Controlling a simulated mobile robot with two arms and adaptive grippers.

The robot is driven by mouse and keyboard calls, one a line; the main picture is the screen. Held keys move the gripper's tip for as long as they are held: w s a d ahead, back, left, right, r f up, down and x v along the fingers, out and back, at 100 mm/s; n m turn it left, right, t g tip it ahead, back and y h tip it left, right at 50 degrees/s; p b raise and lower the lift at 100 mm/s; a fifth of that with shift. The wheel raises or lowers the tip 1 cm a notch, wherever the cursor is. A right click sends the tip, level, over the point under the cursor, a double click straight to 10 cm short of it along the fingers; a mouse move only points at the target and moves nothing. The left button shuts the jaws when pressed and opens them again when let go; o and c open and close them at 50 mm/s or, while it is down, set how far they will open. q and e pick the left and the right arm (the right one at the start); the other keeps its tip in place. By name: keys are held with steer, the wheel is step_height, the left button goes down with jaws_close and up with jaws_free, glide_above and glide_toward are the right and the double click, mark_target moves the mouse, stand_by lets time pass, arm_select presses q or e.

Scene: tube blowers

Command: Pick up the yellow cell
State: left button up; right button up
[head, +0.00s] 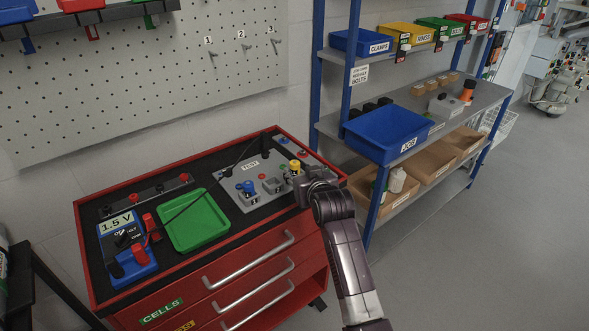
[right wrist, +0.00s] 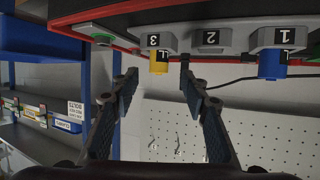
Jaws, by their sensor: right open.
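The yellow cell (head: 295,165) stands upright on the grey test panel (head: 232,190) on top of the red cabinet. In the right wrist view, which is upside down, the yellow cell (right wrist: 159,63) sits at the block marked 3. My right gripper (right wrist: 158,80) is open and empty. Its two fingers show on either side of the yellow cell, with the cell near the tips in the picture; I see no contact. In the head view my right gripper (head: 308,180) is just right of the cell, its fingers partly hidden. My left gripper is out of view.
A blue cell (right wrist: 271,65) sits at block 1; block 2 (right wrist: 211,40) is empty. On the cabinet are a green tray (head: 195,220) and a blue 1.5 V meter (head: 127,245) with a dark cable. A shelf with a blue bin (head: 387,133) stands at the right.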

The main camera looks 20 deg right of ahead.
mark_target(296, 165)
steer(key=shift+r+p+x, duration=0.1)
steer(key=shift+p+x, duration=0.05)
steer(key=shift+x, duration=1.25)
steer(key=shift+r+p+x, duration=0.15)
steer(key=shift+x, duration=1.25)
steer(key=shift+w, duration=0.1)
jaws_close()
